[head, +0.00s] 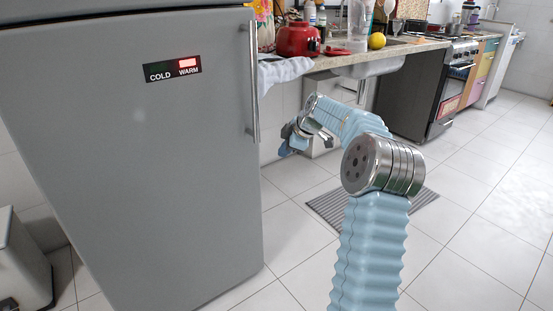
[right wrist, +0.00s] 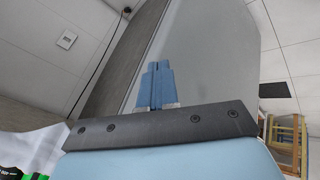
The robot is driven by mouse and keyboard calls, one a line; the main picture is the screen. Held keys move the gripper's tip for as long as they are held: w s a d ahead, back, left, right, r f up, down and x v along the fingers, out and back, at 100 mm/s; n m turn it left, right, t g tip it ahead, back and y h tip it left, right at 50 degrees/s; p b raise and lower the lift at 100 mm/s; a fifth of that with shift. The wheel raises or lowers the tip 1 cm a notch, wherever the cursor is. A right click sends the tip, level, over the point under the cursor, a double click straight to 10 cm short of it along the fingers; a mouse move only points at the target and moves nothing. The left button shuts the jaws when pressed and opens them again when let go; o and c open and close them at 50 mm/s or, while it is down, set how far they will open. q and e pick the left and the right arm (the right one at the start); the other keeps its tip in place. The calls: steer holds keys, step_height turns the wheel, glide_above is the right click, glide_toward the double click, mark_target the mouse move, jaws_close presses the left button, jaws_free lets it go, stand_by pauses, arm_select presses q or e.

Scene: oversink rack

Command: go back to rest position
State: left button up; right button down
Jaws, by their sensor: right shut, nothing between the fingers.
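My right arm reaches up from the bottom of the head view and bends toward the fridge. The panel (head: 173,69) reads COLD and WARM, with a red light over WARM. My left gripper is not in view.
A stove (head: 455,80) stands farther right. A striped mat (head: 425,198) lies on the tiles. A bin (head: 18,265) is at lower left. The floor at right is clear.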

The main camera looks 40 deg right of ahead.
steer(key=w+a+f+m+g+y, duration=0.1)
steer(key=a+f+m, duration=0.1)
steer(key=a+f, duration=0.6)
steer(key=w+a+f+m+g+y, duration=0.1)
steer(key=w+a+f+m, duration=0.1)
steer(key=a+f, duration=0.7)
steer(key=s+a+f+m+g+y, duration=0.1)
steer(key=s+a+f+m+g, duration=0.35)
steer(key=a+f, duration=1)
steer(key=s+a+f+m, duration=0.1)
steer(key=s+a+f, duration=0.3)
steer(key=s+a, duration=0.3)
steer(key=s+a+f+m, duration=0.1)
steer(key=s+a+f, duration=0.3)
steer(key=s, duration=1.2)
steer(key=a, duration=0.4)
steer(key=shift+a+m+y, duration=0.25)
steer(key=shift+m+y, duration=0.05)
steer(key=shift+m, duration=0.05)
steer(key=shift+w+f, duration=0.1)
